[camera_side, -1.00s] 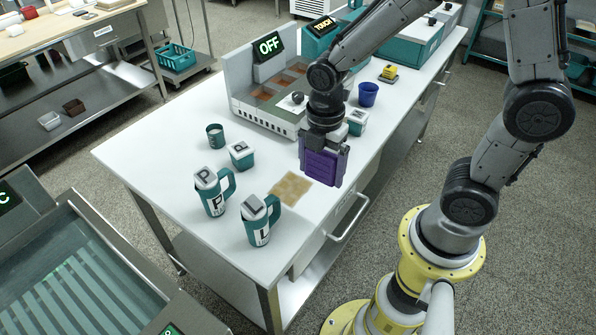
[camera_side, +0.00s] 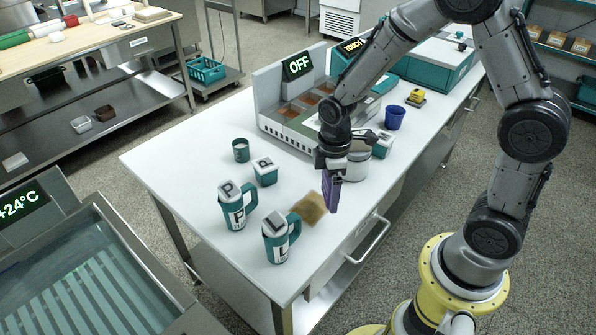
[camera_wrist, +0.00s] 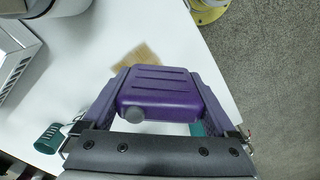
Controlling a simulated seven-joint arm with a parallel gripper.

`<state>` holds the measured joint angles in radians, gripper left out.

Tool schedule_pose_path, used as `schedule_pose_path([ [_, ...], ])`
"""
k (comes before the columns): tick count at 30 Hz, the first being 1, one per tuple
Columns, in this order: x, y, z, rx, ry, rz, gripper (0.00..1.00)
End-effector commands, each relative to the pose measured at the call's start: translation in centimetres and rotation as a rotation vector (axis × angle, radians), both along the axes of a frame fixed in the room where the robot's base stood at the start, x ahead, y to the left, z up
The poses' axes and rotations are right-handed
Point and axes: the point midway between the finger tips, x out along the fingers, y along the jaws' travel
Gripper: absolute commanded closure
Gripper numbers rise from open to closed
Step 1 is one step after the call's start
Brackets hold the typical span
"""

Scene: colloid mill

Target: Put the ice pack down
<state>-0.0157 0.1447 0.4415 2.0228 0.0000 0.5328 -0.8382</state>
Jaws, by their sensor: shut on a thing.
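The ice pack looks to be the purple block with a grey cap; in the wrist view the ice pack (camera_wrist: 155,92) sits between my fingers. My gripper (camera_wrist: 156,78) is shut on it from both sides. In the side view the ice pack (camera_side: 334,192) hangs narrow side on below my gripper (camera_side: 333,168), near the table's front edge. It is to the right of a tan square mat (camera_side: 310,208). I cannot tell whether its lower end touches the white table (camera_side: 190,150).
Two teal mugs marked P (camera_side: 236,210) and L (camera_side: 279,243) stand left of the mat. A small teal box (camera_side: 265,176) and a teal cup (camera_side: 241,150) stand behind. A metal cylinder (camera_side: 358,166) and a blue cup (camera_side: 394,117) are right of my gripper. The table's left part is clear.

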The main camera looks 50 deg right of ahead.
Motion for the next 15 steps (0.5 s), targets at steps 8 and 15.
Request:
schedule_pose_path([
  [8,5.0,-0.6,-2.3,0.000,-0.001,-0.506,0.72],
  [15,6.8,-0.5,-1.9,0.001,-0.002,-0.782,0.72],
])
